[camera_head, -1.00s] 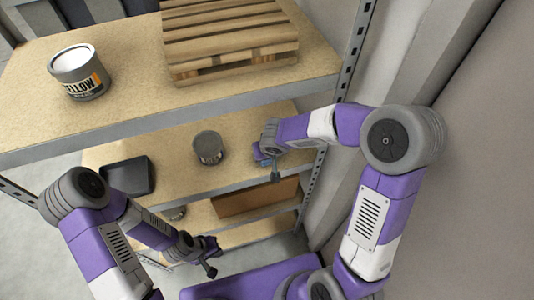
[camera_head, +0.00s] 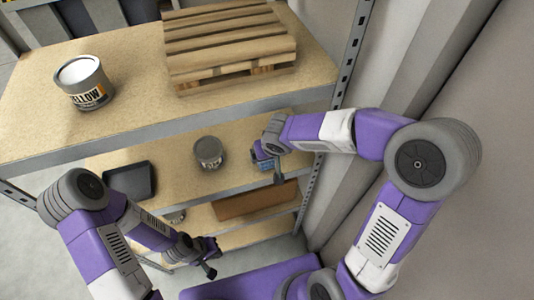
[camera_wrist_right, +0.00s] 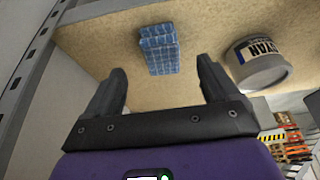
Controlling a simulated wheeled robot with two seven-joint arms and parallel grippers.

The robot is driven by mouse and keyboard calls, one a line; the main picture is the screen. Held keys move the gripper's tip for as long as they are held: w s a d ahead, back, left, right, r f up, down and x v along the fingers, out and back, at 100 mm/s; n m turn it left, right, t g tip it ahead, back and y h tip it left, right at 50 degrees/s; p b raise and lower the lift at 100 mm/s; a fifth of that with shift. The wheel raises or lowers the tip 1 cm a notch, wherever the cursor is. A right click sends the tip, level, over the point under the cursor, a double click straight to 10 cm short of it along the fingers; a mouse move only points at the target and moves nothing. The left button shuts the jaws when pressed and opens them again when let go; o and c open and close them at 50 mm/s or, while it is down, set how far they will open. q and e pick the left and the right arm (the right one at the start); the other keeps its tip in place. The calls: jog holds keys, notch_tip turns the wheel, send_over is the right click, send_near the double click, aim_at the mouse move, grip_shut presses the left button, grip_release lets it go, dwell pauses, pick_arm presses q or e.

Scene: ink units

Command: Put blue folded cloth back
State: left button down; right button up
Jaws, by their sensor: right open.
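The blue folded cloth (camera_wrist_right: 159,50) has a light grid pattern and lies on the tan shelf board (camera_wrist_right: 205,30) in the right wrist view. It sits beyond and between the fingertips of my right gripper (camera_wrist_right: 162,80), apart from them. The right gripper is open and empty. In the head view, my right gripper (camera_head: 270,165) is at the right part of the middle shelf, where a bit of blue shows beside it; the cloth is mostly hidden there. My left gripper (camera_head: 211,258) is low in front of the shelves, with its fingers apart and nothing between them.
A cyan-labelled can (camera_wrist_right: 258,62) stands right of the cloth; it also shows in the head view (camera_head: 209,152). A dark tray (camera_head: 129,181) is left on that shelf. The upper shelf holds a yellow-labelled can (camera_head: 83,82) and a wooden pallet (camera_head: 225,45). A metal post (camera_head: 352,60) stands right.

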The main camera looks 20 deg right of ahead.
jog(key=p+v, duration=0.1)
jog(key=v, duration=0.3)
jog(key=shift+s+r, duration=0.1)
jog(key=shift+r, duration=0.05)
dwell(0.4)
